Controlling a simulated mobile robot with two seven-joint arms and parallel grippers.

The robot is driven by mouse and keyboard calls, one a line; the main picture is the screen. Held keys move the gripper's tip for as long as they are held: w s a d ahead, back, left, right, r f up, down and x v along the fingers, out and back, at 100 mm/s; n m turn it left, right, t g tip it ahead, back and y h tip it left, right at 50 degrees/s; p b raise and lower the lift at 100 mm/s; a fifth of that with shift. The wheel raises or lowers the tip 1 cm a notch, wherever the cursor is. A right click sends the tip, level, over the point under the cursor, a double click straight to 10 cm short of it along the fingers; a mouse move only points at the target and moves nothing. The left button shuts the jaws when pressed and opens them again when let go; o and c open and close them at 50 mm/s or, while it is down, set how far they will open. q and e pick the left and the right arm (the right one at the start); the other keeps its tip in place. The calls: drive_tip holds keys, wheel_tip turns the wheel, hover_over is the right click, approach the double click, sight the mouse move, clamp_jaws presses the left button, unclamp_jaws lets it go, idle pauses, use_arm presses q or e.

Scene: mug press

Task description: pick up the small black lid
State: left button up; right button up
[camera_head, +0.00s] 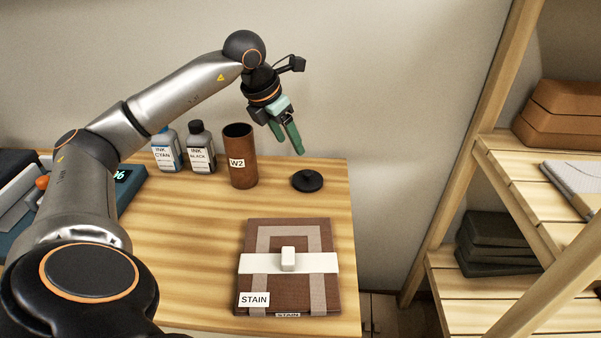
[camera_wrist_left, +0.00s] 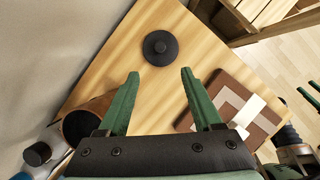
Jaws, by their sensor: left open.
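The small black lid (camera_head: 307,181) is a round disc with a central knob, lying flat on the wooden table near its back right corner. It also shows in the left wrist view (camera_wrist_left: 160,48), just beyond and between the two fingertips. My left gripper (camera_head: 289,147) is open and empty, held above the table a little above and left of the lid, not touching it. Its two green fingers are spread apart in the left wrist view (camera_wrist_left: 160,73). Green fingers, seemingly of my right gripper (camera_wrist_left: 308,92), show at the right edge of that view, partly cut off.
A brown cylinder marked W2 (camera_head: 239,165) stands left of the lid, with the black ink bottle (camera_head: 202,152) and cyan ink bottle (camera_head: 166,153) beyond. A brown STAIN box (camera_head: 279,235) lies in front. Wooden shelves (camera_head: 500,190) stand right. Table around the lid is clear.

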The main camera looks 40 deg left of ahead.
use_arm(q)
hover_over(307, 172)
drive_tip(key=s, duration=0.3)
wheel_tip(307, 172, down, 7)
drive_tip(key=shift+r+b, duration=0.2)
drive_tip(key=shift+b, duration=0.1)
drive_tip(key=x, duration=0.5)
drive_tip(key=shift+w+a, duration=0.1)
drive_tip(key=shift+w, duration=0.15)
clamp_jaws()
